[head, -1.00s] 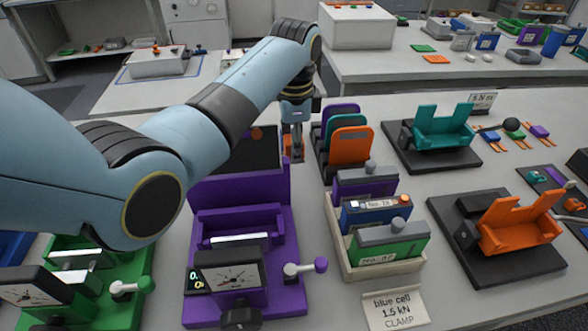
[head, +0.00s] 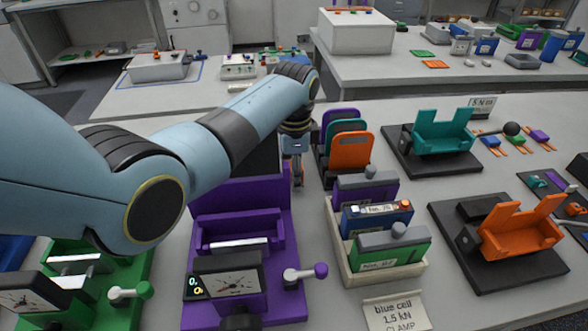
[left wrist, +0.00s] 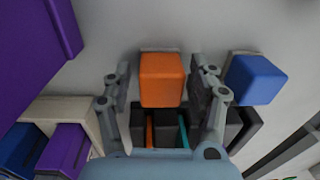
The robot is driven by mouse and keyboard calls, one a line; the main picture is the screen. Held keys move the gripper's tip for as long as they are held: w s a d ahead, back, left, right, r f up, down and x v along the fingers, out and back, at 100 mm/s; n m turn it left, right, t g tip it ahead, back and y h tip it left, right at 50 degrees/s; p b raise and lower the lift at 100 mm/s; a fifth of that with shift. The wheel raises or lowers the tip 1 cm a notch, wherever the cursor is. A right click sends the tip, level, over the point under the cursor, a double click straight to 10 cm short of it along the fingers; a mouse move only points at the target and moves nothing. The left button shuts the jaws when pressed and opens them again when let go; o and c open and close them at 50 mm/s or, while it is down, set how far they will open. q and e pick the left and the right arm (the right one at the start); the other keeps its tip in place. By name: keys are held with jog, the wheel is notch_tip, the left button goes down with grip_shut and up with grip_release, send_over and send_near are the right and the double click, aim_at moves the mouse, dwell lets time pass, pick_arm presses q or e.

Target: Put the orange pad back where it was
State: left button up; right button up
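An orange block-like pad (left wrist: 161,80) shows between the fingers of my left gripper (left wrist: 160,75) in the left wrist view. The fingers are apart, with narrow gaps on both sides of the pad. In the head view my left gripper (head: 297,175) points down, just left of the dark rack that holds a purple pad (head: 338,115), a teal pad (head: 345,127) and an orange upright pad (head: 351,150). The block is mostly hidden there. My right gripper is in neither view.
A blue block (left wrist: 257,80) lies right of the fingers in the left wrist view. A purple press (head: 285,280) stands close in front of the gripper. A cream tray of cells (head: 385,275) and teal (head: 443,130) and orange (head: 520,232) cradles stand to the right.

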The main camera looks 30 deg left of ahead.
pick_arm(q)
notch_tip(320, 180, up, 12)
jog(key=shift+s+d+r+p, duration=0.15)
jog(key=shift+s+d+p, duration=0.05)
jog(key=shift+p, duration=0.1)
dwell(0.4)
dwell(0.4)
